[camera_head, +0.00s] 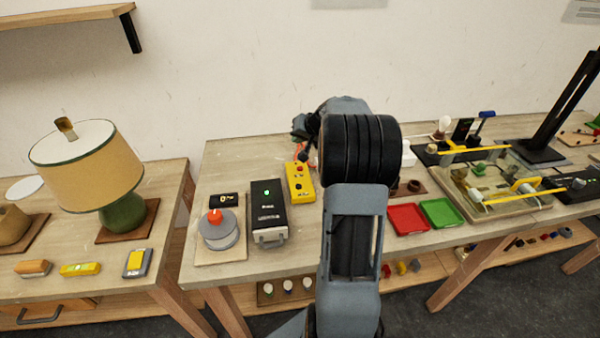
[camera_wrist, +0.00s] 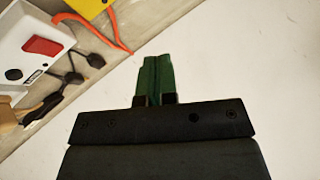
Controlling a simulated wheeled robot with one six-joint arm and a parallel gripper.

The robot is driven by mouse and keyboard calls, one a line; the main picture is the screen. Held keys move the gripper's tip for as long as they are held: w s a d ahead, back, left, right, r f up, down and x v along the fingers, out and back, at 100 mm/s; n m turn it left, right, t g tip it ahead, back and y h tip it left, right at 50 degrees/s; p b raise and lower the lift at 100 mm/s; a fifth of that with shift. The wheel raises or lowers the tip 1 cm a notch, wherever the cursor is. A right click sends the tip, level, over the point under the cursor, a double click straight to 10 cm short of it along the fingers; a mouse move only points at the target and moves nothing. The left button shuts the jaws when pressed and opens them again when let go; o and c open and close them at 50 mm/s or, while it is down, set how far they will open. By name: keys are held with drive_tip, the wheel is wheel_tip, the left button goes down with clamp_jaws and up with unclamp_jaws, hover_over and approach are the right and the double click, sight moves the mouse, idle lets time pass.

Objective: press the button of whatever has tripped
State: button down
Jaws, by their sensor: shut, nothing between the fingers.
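A black box (camera_head: 267,222) with a lit green light stands on the middle table. A yellow box (camera_head: 299,183) with red and dark buttons stands to its right; a yellow corner (camera_wrist: 88,5) also shows in the wrist view. A white unit (camera_wrist: 25,60) with a red rocker switch (camera_wrist: 43,46) lies at the left of the wrist view. I cannot tell which device has tripped. My gripper (camera_wrist: 157,62) is shut and empty, its green fingers in front of a pale surface and apart from the white unit. My arm hides part of the table behind it in the head view.
A grey round device with a red knob (camera_head: 215,217) stands left of the black box. A lamp (camera_head: 90,165) is on the left table. A red tray (camera_head: 408,219), a green tray (camera_head: 441,213) and a clear-sided bin (camera_head: 500,205) lie to the right. An orange cable (camera_wrist: 95,32) runs near the white unit.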

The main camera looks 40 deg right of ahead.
drive_tip(key=shift+w+d+f, duration=0.1)
drive_tip(key=shift+d+f, duration=0.15)
drive_tip(key=shift+d, duration=0.2)
drive_tip(key=shift+w+d+f, duration=0.1)
drive_tip(key=shift+d+f, duration=0.1)
drive_tip(key=shift+d, duration=0.25)
drive_tip(key=shift+f, duration=0.1)
drive_tip(key=b, duration=0.5)
hover_over(302, 167)
wheel_tip(302, 167, down, 8)
drive_tip(key=shift+r, duration=0.2)
drive_tip(key=shift+f+b, duration=0.5)
drive_tip(key=shift+b, duration=0.05)
drive_tip(key=shift+f+b, duration=0.8)
drive_tip(key=shift+b, duration=0.5)
idle(1.6)
drive_tip(key=shift+r, duration=0.1)
idle(0.3)
drive_tip(key=shift+r+p, duration=0.3)
drive_tip(key=shift+r, duration=0.4)
